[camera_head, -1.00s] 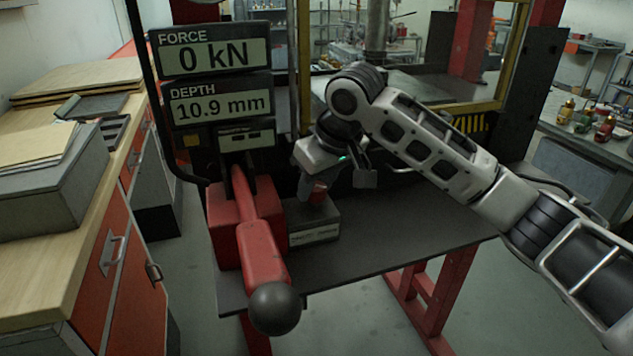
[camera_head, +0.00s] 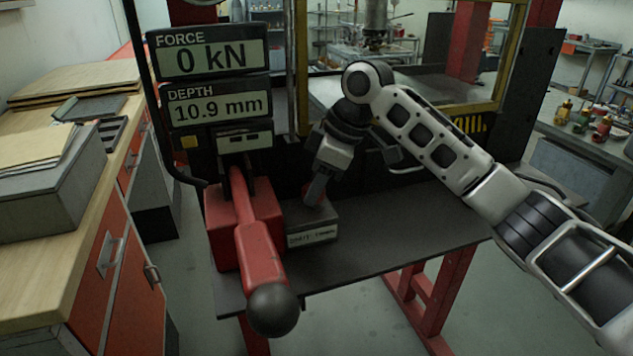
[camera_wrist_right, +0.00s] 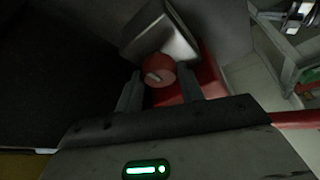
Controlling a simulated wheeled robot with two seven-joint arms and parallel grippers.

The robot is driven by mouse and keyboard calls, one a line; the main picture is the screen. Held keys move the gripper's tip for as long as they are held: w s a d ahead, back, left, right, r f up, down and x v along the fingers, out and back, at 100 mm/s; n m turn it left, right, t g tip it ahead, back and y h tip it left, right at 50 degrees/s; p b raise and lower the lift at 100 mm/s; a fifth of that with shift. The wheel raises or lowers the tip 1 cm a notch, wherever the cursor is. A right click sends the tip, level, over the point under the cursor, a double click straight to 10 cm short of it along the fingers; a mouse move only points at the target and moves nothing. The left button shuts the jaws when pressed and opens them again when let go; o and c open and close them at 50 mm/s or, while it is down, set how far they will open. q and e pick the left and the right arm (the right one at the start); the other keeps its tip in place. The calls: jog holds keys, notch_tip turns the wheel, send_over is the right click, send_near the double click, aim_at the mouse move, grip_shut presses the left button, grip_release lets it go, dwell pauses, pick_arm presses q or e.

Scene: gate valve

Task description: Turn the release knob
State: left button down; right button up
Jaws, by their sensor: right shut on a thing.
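The release knob (camera_wrist_right: 158,71) is small, round and red with a pale mark on its face. In the right wrist view it sits between the two fingers of my right gripper (camera_wrist_right: 160,92). In the head view my right gripper (camera_head: 318,190) points down at the grey box (camera_head: 312,236) that bears the knob, and its fingers hide most of the knob. The gripper is shut on the knob. My left gripper is not in either view.
A red lever (camera_head: 256,245) with a black ball end stands left of the grey box. Above it, a display panel (camera_head: 216,104) reads 0 kN and 10.9 mm. The dark bench top (camera_head: 400,235) is clear to the right. A wooden workbench (camera_head: 100,190) stands at the left.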

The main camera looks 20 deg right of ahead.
dwell(0.3)
jog(key=o, duration=1)
jog(key=b+v, duration=0.1)
jog(key=v, duration=1.5)
jog(key=shift+w, duration=0.1)
